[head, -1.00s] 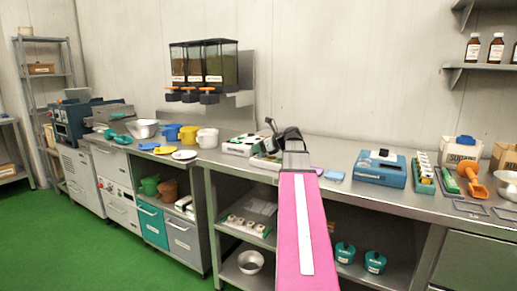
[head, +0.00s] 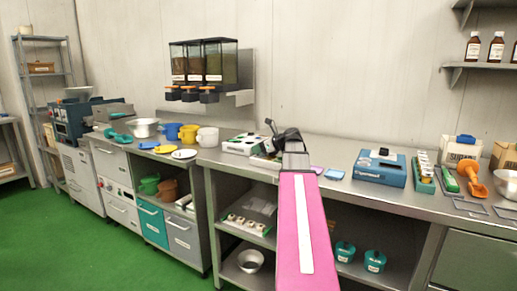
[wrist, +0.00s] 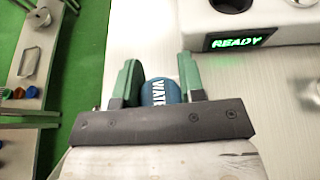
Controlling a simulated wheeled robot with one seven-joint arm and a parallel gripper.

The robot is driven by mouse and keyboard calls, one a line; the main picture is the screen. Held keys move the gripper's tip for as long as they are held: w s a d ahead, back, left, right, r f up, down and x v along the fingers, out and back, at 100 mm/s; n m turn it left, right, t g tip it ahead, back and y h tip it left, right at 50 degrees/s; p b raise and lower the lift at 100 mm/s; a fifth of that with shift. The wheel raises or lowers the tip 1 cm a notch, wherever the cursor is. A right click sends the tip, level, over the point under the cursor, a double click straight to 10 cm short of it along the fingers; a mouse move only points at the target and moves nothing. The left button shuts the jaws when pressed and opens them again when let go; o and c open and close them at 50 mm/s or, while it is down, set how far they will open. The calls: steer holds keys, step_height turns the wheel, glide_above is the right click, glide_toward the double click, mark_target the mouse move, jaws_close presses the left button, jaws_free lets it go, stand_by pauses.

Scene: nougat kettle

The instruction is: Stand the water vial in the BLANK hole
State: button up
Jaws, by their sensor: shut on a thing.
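In the wrist view the water vial (wrist: 160,92) shows as a blue round top with white letters, partly cut off, reading "WAT". My gripper (wrist: 160,76) is shut on it, with one green finger on each side. The vial's lower part is hidden. At the upper right of the wrist view is a white device (wrist: 275,17) with a green "READY" display and dark round openings in its top. I cannot read which hole is BLANK. The vial is to the left of the device and apart from it in the picture. In the head view my gripper (head: 279,140) is dark and small over the bench, and the vial cannot be made out.
In the head view a white block with dark holes (head: 242,146) stands left of my gripper on the steel bench (head: 335,192). A blue machine (head: 381,168) and a green rack of vials (head: 424,180) stand to the right. Cups and dispensers are further left.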

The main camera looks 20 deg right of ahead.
steer(key=shift+f, duration=0.15)
steer(key=o, duration=0.6)
steer(key=shift+o, duration=0.2)
steer(key=shift+v, duration=5.55)
